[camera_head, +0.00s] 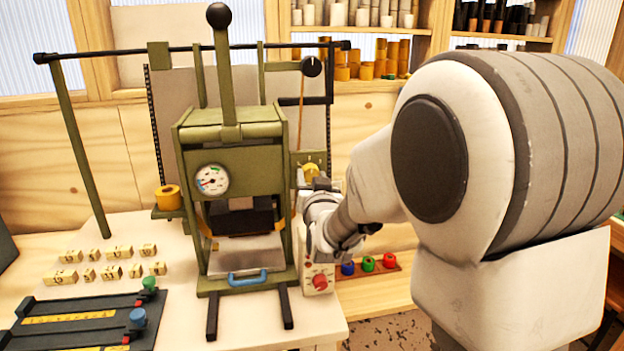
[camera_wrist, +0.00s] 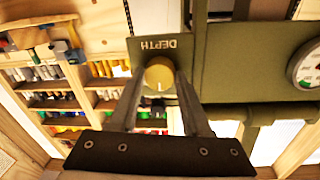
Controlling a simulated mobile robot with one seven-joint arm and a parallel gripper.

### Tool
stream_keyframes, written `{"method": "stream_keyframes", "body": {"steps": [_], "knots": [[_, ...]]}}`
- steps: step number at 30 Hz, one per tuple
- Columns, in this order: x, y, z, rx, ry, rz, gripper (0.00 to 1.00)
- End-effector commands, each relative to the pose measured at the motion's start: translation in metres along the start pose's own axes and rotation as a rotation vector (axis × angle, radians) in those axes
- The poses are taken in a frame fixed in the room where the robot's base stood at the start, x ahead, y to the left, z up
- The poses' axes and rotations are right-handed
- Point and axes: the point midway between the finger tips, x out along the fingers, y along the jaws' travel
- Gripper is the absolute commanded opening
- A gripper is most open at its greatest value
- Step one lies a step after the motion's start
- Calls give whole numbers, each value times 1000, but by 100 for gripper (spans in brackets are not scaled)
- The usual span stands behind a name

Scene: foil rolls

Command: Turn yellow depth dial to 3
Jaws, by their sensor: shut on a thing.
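The yellow depth dial (camera_head: 310,172) sits on a small olive plate at the right side of the green press (camera_head: 232,160). In the wrist view the dial (camera_wrist: 159,75) is under the upside-down word DEPTH, with a pale pointer mark on its face. My gripper (camera_wrist: 158,85) has one finger on each side of the dial and is shut on it. In the head view my gripper (camera_head: 316,184) is at the dial, partly hidden by my wrist. The scale numbers around the dial are too small or hidden to read.
A round gauge (camera_head: 211,179) is on the press front. A control box with a red knob (camera_head: 320,282) stands below my wrist. A yellow roll (camera_head: 168,197) sits at the press's left. Small labelled blocks (camera_head: 90,273) lie on the table (camera_head: 150,235). Shelves with rolls stand behind.

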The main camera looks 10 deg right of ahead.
Motion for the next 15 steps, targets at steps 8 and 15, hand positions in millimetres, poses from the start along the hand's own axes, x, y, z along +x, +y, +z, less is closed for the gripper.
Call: {"method": "stream_keyframes", "body": {"steps": [8,15], "knots": [[0,1,4,121,-6,2,0],[0,2,5,322,-21,4,0]]}}
